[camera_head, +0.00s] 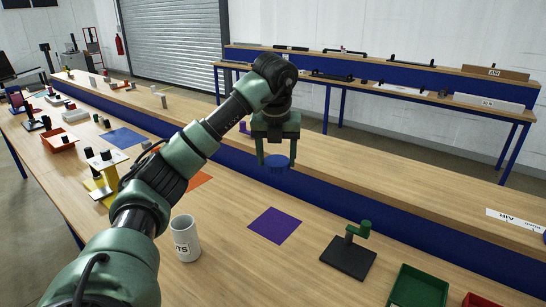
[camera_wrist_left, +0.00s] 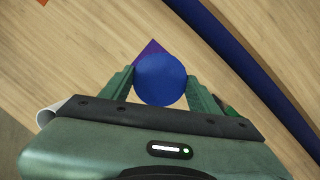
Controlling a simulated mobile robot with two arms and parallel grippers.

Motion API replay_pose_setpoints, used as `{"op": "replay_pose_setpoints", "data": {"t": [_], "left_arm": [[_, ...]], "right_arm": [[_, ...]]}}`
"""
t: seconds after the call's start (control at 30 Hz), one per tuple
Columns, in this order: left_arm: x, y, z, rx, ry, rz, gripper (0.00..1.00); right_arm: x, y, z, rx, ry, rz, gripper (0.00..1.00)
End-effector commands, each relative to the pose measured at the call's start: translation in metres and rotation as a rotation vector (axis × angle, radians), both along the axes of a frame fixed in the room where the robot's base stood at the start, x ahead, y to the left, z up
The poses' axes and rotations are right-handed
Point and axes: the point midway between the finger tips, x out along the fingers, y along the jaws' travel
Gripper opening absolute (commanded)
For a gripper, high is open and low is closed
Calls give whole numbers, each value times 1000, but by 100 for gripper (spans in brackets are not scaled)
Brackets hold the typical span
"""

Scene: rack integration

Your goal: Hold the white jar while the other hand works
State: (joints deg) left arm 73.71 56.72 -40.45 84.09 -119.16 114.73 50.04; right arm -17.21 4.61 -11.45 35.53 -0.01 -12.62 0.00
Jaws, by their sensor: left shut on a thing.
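The white jar (camera_head: 186,240), with dark lettering on its side, stands upright on the near table, right of my left forearm. Its edge also shows at the left of the left wrist view (camera_wrist_left: 50,108). My left gripper (camera_head: 277,162) is away from the jar, above the table and further back to the right. It is shut on a blue round piece (camera_head: 277,170), which looks like a lid or cap. In the left wrist view this blue piece (camera_wrist_left: 160,79) sits between the fingertips. My right gripper is not in view.
A purple square (camera_head: 275,225) lies flat on the table. A black base with a green-topped post (camera_head: 348,255) and a green bin (camera_head: 418,288) stand to the right. A raised shelf with a blue front (camera_head: 380,214) runs behind. Blue and orange squares lie left.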

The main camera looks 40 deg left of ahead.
Motion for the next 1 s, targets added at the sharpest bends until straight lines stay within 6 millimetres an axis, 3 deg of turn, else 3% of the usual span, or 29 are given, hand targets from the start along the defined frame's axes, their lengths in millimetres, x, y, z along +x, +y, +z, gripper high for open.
{"op": "replay_pose_setpoints", "data": {"t": [0.17,0.47,0.67,0.93,0.97,1.0], "left_arm": [[0,-30,-14,2,3,-334,24],[-16,-122,-58,-4,1,-1378,24],[-45,-179,-90,-6,-1,-2086,24],[-113,-243,-134,-8,1,-3087,24],[-122,-249,-138,7,0,3096,24],[-133,-255,-143,6,-1,2971,24]], "right_arm": [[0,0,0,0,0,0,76],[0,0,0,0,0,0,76],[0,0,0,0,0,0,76],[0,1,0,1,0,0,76],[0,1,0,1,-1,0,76],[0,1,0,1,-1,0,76]]}}
